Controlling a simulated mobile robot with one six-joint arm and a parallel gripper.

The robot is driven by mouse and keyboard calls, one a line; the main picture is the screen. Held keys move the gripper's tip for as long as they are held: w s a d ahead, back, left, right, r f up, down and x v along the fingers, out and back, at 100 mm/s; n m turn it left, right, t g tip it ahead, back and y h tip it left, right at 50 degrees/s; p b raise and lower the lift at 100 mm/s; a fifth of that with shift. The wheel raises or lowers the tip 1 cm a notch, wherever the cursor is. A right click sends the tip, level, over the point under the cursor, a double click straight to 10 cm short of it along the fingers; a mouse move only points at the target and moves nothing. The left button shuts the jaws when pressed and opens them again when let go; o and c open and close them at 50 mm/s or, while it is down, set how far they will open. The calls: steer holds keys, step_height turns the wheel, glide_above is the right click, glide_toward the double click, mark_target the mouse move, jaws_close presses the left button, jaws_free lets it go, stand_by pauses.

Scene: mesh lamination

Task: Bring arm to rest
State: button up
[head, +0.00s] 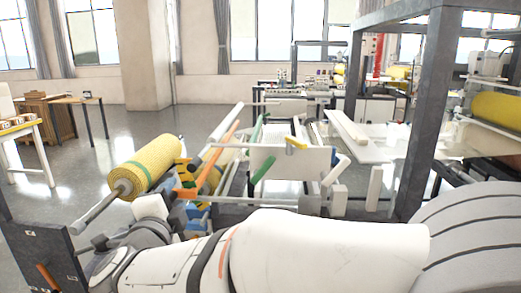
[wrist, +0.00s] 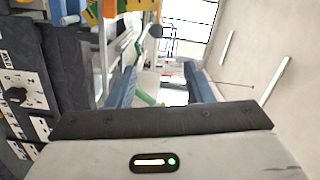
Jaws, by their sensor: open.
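My gripper (wrist: 160,78) shows in the wrist view with its two blue-grey fingers apart and nothing between them touching both. A green bar (wrist: 145,98) and white parts of the machine show beyond the gap. In the head view my white arm (head: 300,250) stretches across the lower part of the picture, from the right towards the left. Its end lies low at the left, below a yellow mesh roll (head: 150,165) on a shaft. I cannot make out the fingers clearly there.
The laminating machine, with a white panel (head: 290,162), an orange bar (head: 222,158) and a green bar (head: 262,166), stands just behind my arm. A dark grey frame post (head: 430,110) rises at the right. Open floor (head: 100,160) lies at the left, before a table (head: 28,130).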

steer(key=w+d+r+n+g+y+p, duration=0.25)
steer(key=w+d+n+y+p, duration=0.2)
steer(key=n, duration=0.25)
steer(key=s+d+f+n+g+p, duration=0.25)
steer(key=d+n+g, duration=0.2)
steer(key=d, duration=0.35)
steer(key=s+d+f+n+g+h+p, duration=0.2)
steer(key=s+d+f+g, duration=0.1)
steer(key=s+d, duration=0.5)
steer(key=s+d+f+n+g+h+p, duration=0.2)
steer(key=s+d+f+g, duration=0.2)
steer(key=s+d, duration=0.5)
steer(key=d+g, duration=0.1)
steer(key=d, duration=0.2)
steer(key=shift+s, duration=0.25)
steer(key=shift+h, duration=0.25)
